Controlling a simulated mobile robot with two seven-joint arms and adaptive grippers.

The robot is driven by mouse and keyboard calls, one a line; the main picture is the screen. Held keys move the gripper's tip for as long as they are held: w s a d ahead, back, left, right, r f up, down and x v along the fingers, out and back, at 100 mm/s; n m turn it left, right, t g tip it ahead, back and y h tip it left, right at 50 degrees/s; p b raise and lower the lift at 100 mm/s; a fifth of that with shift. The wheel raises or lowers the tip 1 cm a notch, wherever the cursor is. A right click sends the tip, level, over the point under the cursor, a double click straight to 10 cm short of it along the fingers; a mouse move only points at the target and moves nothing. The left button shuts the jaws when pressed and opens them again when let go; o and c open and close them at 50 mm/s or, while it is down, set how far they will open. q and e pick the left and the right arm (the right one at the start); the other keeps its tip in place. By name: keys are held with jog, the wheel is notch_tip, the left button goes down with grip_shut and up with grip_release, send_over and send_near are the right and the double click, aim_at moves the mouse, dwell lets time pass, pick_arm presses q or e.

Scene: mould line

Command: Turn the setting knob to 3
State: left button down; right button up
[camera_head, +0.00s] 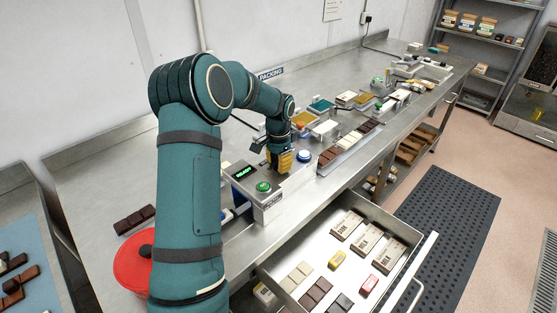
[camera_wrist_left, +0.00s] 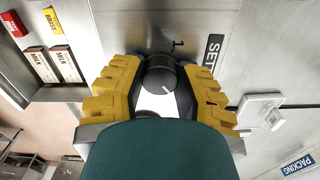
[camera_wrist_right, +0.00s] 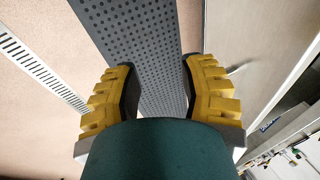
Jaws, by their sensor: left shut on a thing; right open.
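The dark round setting knob (camera_wrist_left: 161,76) shows in the left wrist view between the yellow fingers, with a white pointer line angled to the lower right of that picture. A small mark that looks like a 1 and a partly covered "SETT" label (camera_wrist_left: 213,60) lie beside it. My left gripper (camera_wrist_left: 160,84) is shut on the knob. In the head view the left gripper (camera_head: 281,161) is down at the control box (camera_head: 268,204) and hides the knob. My right gripper (camera_wrist_right: 157,88) is open and empty above the floor mat; it is out of the head view.
The box has a green READY display (camera_head: 245,171) and a green button (camera_head: 263,186); a blue button (camera_head: 304,156) is beside the gripper. An open drawer (camera_head: 283,270) holds chocolate bars in front. A red round container (camera_head: 132,262) stands left. Moulds and trays line the bench behind.

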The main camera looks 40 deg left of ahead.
pick_arm(q)
jog(key=shift+f+m, duration=0.1)
jog(key=shift+m, duration=0.6)
jog(key=c, duration=0.6)
grip_release()
jog(key=shift+o, duration=0.2)
notch_tip(320, 180, up, 12)
